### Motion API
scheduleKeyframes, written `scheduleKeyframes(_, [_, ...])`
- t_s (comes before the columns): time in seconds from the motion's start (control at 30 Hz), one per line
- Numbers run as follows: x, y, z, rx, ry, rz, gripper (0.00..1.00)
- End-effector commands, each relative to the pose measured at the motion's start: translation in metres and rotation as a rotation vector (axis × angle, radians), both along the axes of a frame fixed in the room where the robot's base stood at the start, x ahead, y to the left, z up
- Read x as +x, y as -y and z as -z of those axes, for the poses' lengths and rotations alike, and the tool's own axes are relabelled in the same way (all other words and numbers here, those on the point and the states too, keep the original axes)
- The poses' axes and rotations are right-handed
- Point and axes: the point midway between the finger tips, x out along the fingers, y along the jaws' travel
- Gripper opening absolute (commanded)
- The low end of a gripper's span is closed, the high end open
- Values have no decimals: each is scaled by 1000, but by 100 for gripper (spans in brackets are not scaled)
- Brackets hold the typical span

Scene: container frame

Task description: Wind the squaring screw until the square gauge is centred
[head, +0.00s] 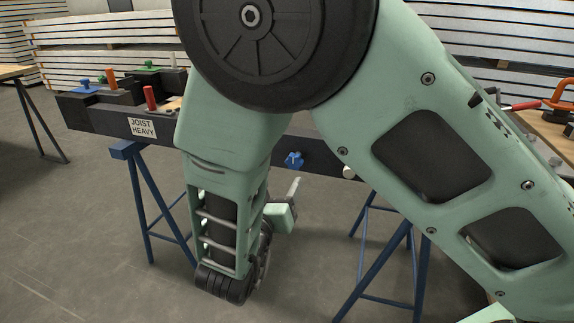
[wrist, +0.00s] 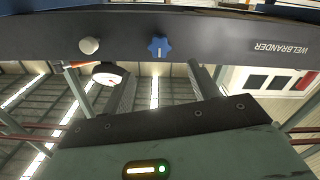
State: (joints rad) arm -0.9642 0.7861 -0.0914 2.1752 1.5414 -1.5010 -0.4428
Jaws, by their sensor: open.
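A blue star-shaped knob (head: 294,160), which looks like the squaring screw, sits on the front face of the dark beam. In the wrist view the blue knob (wrist: 158,47) lies beyond and between my fingertips, apart from them. My gripper (wrist: 160,72) is open and empty; in the head view my gripper (head: 294,186) shows partly behind my arm, just below the beam.
A pale round knob (head: 348,172) sits on the beam (head: 105,118) right of the blue knob. Blue trestles (head: 150,200) stand under the beam. Red, orange, green and blue handles show on top at the left. The floor below is clear between the trestles.

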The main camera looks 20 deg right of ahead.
Motion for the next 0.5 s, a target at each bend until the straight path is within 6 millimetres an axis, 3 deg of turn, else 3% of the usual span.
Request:
scheduleKeyframes(0.3, [52,39,1,1,2,2,60])
scheduleKeyframes(0.5, [73,53,1,2,0,0,60])
